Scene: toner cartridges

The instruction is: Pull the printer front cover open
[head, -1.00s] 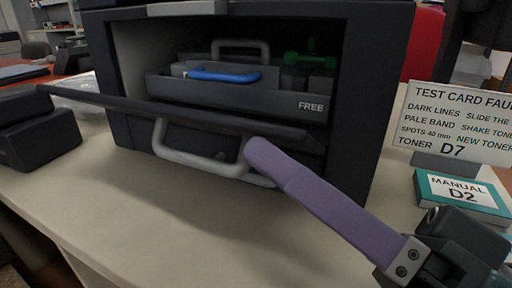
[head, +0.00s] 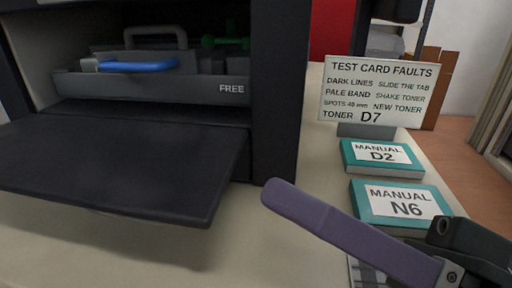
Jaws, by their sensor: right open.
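The printer's front cover (head: 130,165) is a dark flat panel, swung down and out to near level at the left of the head view. Its handle does not show. Above it the printer (head: 276,90) stands open, with a grey tray marked FREE (head: 150,90) inside. A blue handle (head: 138,66) and a green part (head: 224,42) show in it. My right gripper (head: 275,196) is open and empty, just right of the cover and in front of the printer's right side. Only one purple finger shows clearly. My left gripper is out of view.
A test card faults sign (head: 378,92) stands at the right. Manual D2 (head: 382,158) and manual N6 (head: 400,206) lie in front of it, close to my right gripper. The pale table (head: 230,250) is bare in front of the printer.

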